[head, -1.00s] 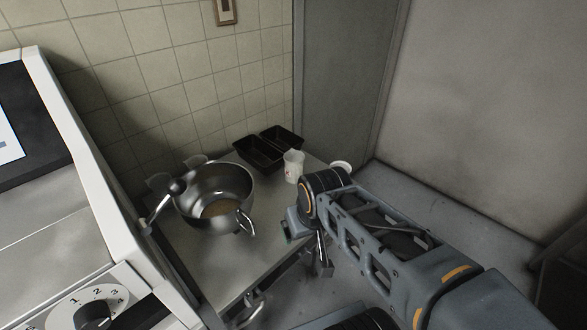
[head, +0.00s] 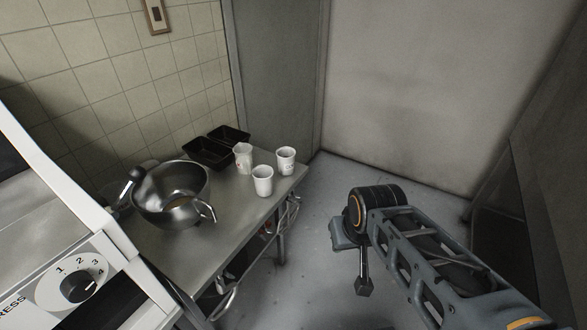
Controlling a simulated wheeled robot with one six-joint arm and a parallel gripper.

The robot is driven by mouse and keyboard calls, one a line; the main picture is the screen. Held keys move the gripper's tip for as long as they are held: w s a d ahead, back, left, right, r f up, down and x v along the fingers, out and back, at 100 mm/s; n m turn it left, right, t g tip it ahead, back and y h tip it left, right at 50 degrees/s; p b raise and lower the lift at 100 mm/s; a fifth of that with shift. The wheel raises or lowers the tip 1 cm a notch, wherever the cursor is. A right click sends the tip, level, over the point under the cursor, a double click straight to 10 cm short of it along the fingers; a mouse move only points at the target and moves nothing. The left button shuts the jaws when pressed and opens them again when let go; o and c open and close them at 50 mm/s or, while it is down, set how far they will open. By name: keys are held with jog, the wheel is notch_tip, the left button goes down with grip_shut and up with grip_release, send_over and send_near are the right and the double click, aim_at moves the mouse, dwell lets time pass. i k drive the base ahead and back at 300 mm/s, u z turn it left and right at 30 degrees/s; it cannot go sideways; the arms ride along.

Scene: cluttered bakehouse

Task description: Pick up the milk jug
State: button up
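Three small white vessels stand upright at the right end of a metal table (head: 215,240). One white vessel with a reddish mark (head: 244,158) stands by the dark tins. A plain white vessel (head: 263,181) stands nearest the front edge. A white vessel with dark print (head: 286,160) stands near the right corner. They are too small for me to tell which is the milk jug. My gripper (head: 364,284) points down over the floor, to the right of the table and apart from all three. Its fingers show almost edge-on, so their opening is unclear.
A steel mixing bowl (head: 150,210) with a handled tool stands on the table's left. Two dark loaf tins (head: 208,153) lie at the back against the tiled wall. A machine with a dial (head: 80,285) borders the left. The grey floor (head: 310,270) right of the table is clear.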

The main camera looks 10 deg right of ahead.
aim_at(243, 152)
jog(key=z, duration=0.4)
jog(key=k, duration=0.6)
jog(key=z, duration=0.3)
jog(key=i, duration=1.25)
jog(key=u, duration=1.5)
jog(key=i, duration=0.7)
jog(key=u, duration=0.7)
